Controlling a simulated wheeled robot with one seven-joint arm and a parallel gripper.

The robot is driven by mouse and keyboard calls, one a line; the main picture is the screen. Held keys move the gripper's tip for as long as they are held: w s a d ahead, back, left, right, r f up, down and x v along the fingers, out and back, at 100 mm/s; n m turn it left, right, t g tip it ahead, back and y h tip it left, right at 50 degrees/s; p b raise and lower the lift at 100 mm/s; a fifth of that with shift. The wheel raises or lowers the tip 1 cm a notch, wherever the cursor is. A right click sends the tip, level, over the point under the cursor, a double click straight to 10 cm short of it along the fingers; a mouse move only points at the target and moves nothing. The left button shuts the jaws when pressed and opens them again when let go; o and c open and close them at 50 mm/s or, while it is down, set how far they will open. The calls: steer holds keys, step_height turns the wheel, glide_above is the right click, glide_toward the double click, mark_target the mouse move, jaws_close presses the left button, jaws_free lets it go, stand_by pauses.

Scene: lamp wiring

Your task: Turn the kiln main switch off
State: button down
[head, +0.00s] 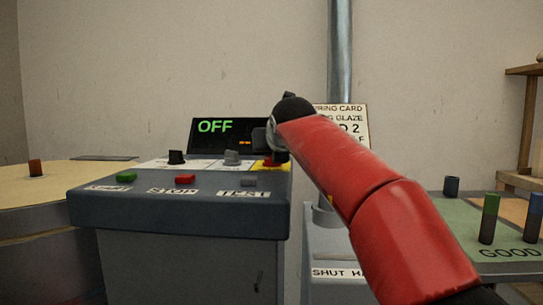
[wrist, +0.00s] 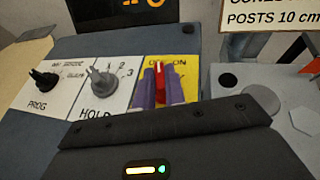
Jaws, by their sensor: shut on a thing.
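The kiln main switch is a red knob (wrist: 159,72) on a yellow plate (wrist: 185,68) in the wrist view. Lettering including "ON" shows above it, partly hidden. My gripper (wrist: 159,88) has its two purple fingers shut on the knob, one on each side. In the head view, the red knob (head: 272,161) is at the right end of the kiln's control box (head: 180,215), with my gripper (head: 271,142) over it, mostly hidden by my red arm. The display (head: 233,134) reads "OFF" in green.
A black program knob (wrist: 43,79) and a grey hold knob (wrist: 101,76) stand left of the switch. Green (head: 126,177), red (head: 185,179) and grey (head: 249,182) buttons line the box's front. A card (head: 350,124) and metal pipe (head: 340,60) are behind my arm.

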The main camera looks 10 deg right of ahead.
steer(key=n+y+b, duration=0.2)
steer(key=n+y, duration=0.1)
steer(key=shift+d+f+y, duration=0.15)
steer(key=shift+d+y, duration=0.15)
steer(key=shift+d, duration=0.05)
steer(key=shift+w+d+n+g+y, duration=0.1)
steer(key=shift+n+g+y, duration=0.6)
steer(key=shift+n+y, duration=0.8)
steer(key=shift+y, duration=0.3)
steer(key=c, duration=1.5)
jaws_free()
steer(key=shift+o, duration=0.2)
steer(key=b+v, duration=0.1)
steer(key=v, duration=0.7)
